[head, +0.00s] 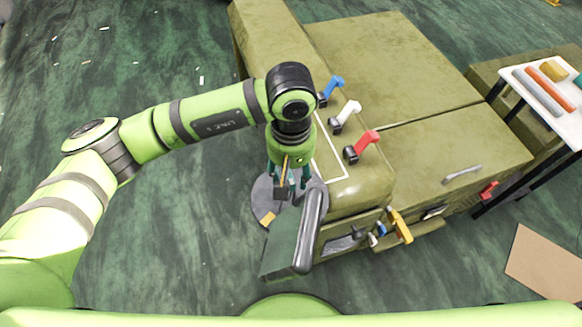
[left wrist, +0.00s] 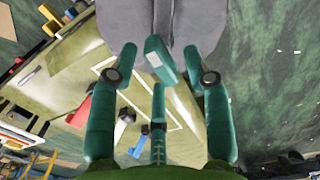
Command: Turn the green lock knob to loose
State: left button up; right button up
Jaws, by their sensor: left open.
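I cannot make out a green lock knob for certain in either view. Three levers stand on the olive chassis: blue (head: 334,84), white (head: 350,108) and red (head: 370,138). They also show in the left wrist view as red (left wrist: 79,114), white (left wrist: 124,117) and blue (left wrist: 141,143). My left gripper (head: 288,186) points down at the chassis's left edge, left of the levers. Its teal fingers (left wrist: 160,78) are spread, with nothing seen between them. The gripper hides what lies directly below it. My right gripper is out of view.
A dark green panel (head: 282,243) juts out at the chassis's front left. A yellow handle (head: 401,226) and a red piece (head: 488,191) are on its front. A white-topped table (head: 518,77) with coloured bars stands right. A brown board (head: 546,262) lies on the floor.

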pick_arm(q)
grip_shut()
jog(key=shift+f+n+b, duration=0.15)
jog(key=shift+n+b, duration=0.25)
jog(key=shift+b, duration=0.35)
jog(key=n+b, duration=0.3)
jog(key=b, duration=0.1)
jog(key=n+b, duration=0.6)
jog(key=b, duration=0.1)
jog(key=shift+a+f+b, duration=0.15)
jog(key=shift+a+b, duration=0.15)
jog(key=shift+b, duration=0.05)
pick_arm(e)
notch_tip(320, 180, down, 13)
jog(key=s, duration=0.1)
pick_arm(q)
jog(key=n+b, duration=0.2)
jog(key=n, duration=0.1)
jog(key=n+b, duration=0.3)
jog(key=n, duration=0.1)
jog(key=shift+s+a+r+b, duration=0.1)
jog(key=shift+s+r+b, duration=0.1)
jog(key=shift+b, duration=0.1)
jog(key=shift+n+b, duration=0.3)
jog(key=shift+n, duration=0.4)
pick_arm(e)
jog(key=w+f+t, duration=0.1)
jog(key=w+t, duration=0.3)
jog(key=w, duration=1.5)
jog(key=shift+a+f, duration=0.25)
